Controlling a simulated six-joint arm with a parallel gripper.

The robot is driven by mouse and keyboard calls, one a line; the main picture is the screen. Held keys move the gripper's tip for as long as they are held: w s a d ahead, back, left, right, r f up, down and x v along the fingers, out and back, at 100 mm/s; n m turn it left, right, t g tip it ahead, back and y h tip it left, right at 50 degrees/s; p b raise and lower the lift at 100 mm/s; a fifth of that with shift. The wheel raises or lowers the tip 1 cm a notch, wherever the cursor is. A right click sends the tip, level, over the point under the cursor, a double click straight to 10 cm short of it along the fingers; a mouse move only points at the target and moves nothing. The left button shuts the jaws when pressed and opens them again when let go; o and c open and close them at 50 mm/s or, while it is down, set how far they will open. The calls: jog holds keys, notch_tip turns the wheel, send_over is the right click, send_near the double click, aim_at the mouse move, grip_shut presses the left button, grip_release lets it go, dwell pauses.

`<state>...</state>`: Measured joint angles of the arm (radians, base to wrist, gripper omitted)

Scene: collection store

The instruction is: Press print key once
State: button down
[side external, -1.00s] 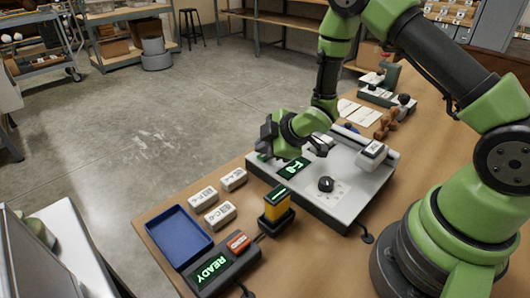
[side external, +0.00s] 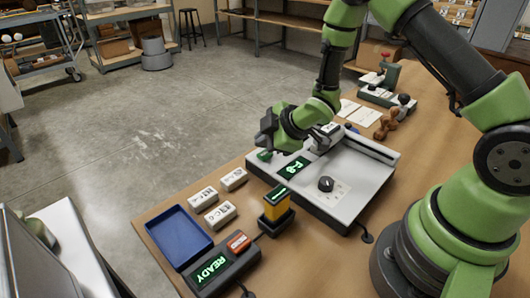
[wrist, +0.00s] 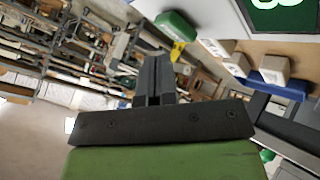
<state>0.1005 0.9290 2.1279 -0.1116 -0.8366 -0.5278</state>
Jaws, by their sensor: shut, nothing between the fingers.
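A pale flat machine (side external: 345,192) sits on the table with a lit display (side external: 292,168) and a black knob (side external: 326,184). A green part (side external: 264,155) is at its left corner and also shows in the wrist view (wrist: 177,27). A red key (side external: 238,241) sits on a dark unit whose screen (side external: 212,268) reads READY. I cannot read a print label on either. My gripper (side external: 264,141) is shut and empty, near the machine's left corner beside the green part. Its closed fingers show in the wrist view (wrist: 153,75). I cannot tell whether they touch anything.
A blue tray (side external: 208,255) and several small white blocks (side external: 220,214) lie left of the machine. A yellow and black device (side external: 276,205) stands in front of it. The carriage (side external: 324,138) is on the machine's back rail. Cards and tools lie farther back.

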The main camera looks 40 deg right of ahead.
aim_at(265, 154)
jog(key=shift+r, duration=2.5)
jog(key=shift+d+r, duration=0.1)
jog(key=shift+r, duration=0.2)
jog(key=s+d+r+m+h, duration=0.1)
jog(key=s+r+m, duration=0.25)
jog(key=r, duration=0.25)
jog(key=s+r+m+h, duration=0.1)
jog(key=s+r+m, duration=0.25)
jog(key=r, duration=0.35)
jog(key=s+a+r+m+g+y, duration=0.1)
jog(key=s+m, duration=0.3)
jog(key=s, duration=0.4)
jog(key=s+a+r+m+y, duration=0.1)
jog(key=s+a+r+m, duration=0.2)
jog(key=s, duration=0.5)
jog(key=shift+s+r+m+g, duration=0.25)
jog(key=shift+r+m+g, duration=0.15)
jog(key=shift+r+m, duration=0.35)
